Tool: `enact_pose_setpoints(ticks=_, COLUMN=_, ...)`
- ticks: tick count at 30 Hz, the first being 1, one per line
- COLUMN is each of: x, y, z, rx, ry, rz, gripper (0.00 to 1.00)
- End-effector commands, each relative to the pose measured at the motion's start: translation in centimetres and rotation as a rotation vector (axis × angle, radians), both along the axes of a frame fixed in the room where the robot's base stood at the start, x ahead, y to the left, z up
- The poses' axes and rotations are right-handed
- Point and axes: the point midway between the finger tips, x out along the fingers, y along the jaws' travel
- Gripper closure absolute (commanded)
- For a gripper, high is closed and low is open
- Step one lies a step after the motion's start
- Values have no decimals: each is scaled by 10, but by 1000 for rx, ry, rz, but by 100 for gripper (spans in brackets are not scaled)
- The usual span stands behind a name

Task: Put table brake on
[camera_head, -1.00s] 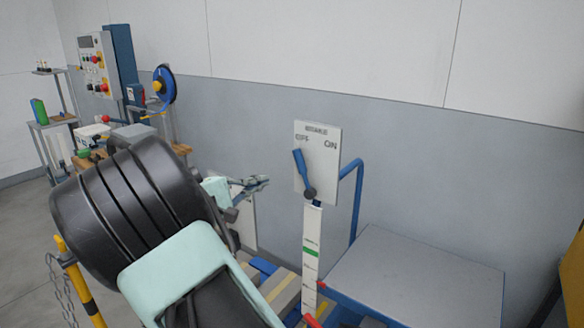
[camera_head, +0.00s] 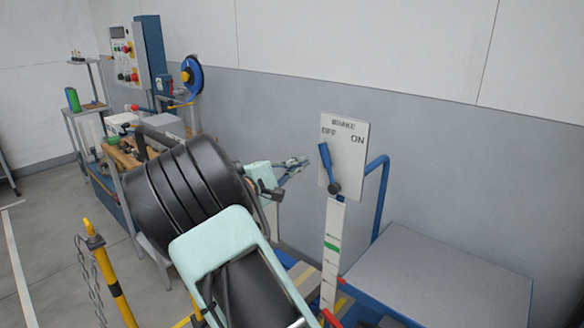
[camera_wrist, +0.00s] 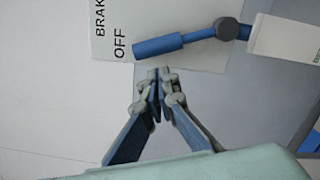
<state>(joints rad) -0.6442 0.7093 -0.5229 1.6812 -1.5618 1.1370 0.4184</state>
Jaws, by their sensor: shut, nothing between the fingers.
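The brake plate (camera_head: 349,150) is a white panel marked BRAKE, with OFF at its left and ON at its right. Its blue lever (camera_head: 326,166) pivots on a dark hub at the plate's bottom and leans up and left to OFF. In the wrist view the lever (camera_wrist: 172,43) lies just beyond my fingertips, with OFF printed beside its end. My gripper (camera_head: 303,163) is shut and empty, just left of the lever in the head view. In the wrist view my gripper (camera_wrist: 158,75) has its fingertips together, apart from the lever.
The plate stands on a white post (camera_head: 333,245) with a green mark. A grey table top (camera_head: 440,275) and a blue rail (camera_head: 383,195) are to its right. A yellow-black post (camera_head: 110,275) with a chain is at front left. A control panel (camera_head: 124,55) stands at the back left.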

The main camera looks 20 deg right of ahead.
Motion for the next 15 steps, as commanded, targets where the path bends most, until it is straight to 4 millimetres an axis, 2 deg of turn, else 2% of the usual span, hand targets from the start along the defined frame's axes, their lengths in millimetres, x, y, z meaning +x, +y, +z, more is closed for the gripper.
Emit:
enact_pose_setpoints(ticks=6, x=17, y=-28, z=1, rx=0, ry=-1, rz=-1, gripper=100)
enact_pose_setpoints(ticks=15, x=23, y=-38, z=0, rx=1, ry=0, rz=2, gripper=100)
